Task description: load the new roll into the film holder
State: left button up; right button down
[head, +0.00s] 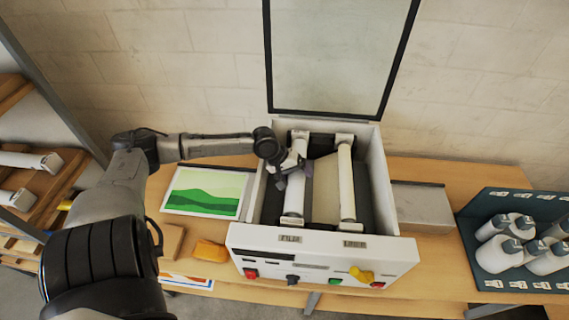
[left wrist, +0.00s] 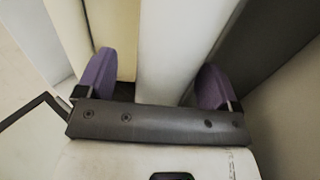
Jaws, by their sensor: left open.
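The laminator (head: 322,252) stands with its lid (head: 335,60) raised. Inside, a white roll (head: 294,200) lies in the left holder, behind the FILM label (head: 290,239). A second white roll (head: 346,185) lies in the right holder behind the LINER label (head: 354,244). My left gripper (head: 293,172) is open over the middle of the film-side roll. In the left wrist view its purple fingertips (left wrist: 156,78) are spread to either side of a white roll (left wrist: 180,45); I cannot tell whether they touch it. My right gripper is out of view.
Shelves at left hold white rolls (head: 32,160). A dark rack (head: 480,215) with several white, dark-capped containers stands at right. A green picture (head: 205,192) and an orange item (head: 210,251) lie left of the laminator. A grey box (head: 421,206) sits right of it.

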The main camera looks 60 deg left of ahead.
pick_arm(q)
jog(key=p+v, duration=0.3)
jog(key=v, duration=0.9)
dwell(0.6)
jog(key=shift+f, duration=0.1)
